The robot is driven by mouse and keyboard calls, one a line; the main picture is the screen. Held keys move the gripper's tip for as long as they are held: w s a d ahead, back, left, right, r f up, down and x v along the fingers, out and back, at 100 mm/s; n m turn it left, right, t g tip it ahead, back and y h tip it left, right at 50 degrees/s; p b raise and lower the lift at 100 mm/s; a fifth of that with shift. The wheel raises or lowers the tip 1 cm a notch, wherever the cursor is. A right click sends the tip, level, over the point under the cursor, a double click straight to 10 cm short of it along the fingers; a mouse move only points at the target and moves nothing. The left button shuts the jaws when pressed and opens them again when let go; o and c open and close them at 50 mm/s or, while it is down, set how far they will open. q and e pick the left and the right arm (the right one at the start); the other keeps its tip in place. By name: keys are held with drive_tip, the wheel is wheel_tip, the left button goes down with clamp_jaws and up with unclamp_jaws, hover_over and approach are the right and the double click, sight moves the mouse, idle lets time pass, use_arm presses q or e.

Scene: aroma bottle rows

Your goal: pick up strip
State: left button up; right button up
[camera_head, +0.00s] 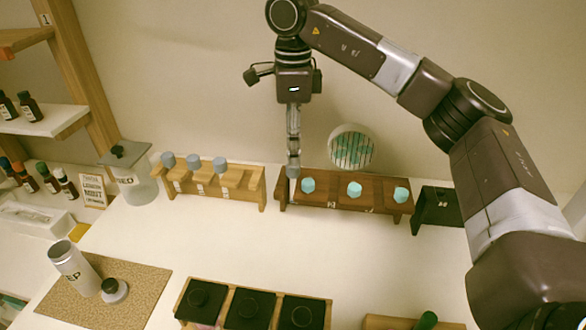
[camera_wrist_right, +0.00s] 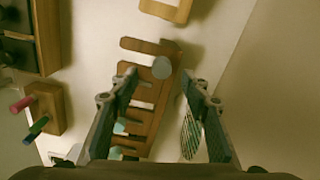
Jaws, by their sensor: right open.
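I see no strip that I can name with certainty. A round white holder (camera_head: 352,148) with thin dark green stripes across its face stands behind the dark brown rack. Its striped face also shows in the wrist view (camera_wrist_right: 190,135), beside one finger. My right gripper (camera_head: 293,172) points down over the left end of the dark brown rack (camera_head: 335,207). In the wrist view my right gripper (camera_wrist_right: 158,78) is open, with a round grey piece (camera_wrist_right: 162,67) seen between its fingertips. Whether it touches that piece I cannot tell. My left gripper is out of view.
The brown rack carries teal-capped bottles (camera_head: 354,189). A light wooden rack (camera_head: 210,182) with grey caps stands to its left, a black stand (camera_head: 437,206) to its right. A box with black-topped compartments (camera_head: 250,306) is in front. The white table between is clear.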

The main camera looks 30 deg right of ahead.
sight(293, 185)
wheel_tip(293, 185, down, 4)
drive_tip(key=shift+w+d+r+p, duration=0.1)
drive_tip(key=shift+w+p, duration=0.05)
drive_tip(key=shift+p, duration=0.2)
drive_tip(key=shift+f, duration=0.2)
drive_tip(key=c, duration=1)
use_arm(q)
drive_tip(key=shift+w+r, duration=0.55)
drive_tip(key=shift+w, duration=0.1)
use_arm(e)
drive_tip(key=shift+r, duration=0.1)
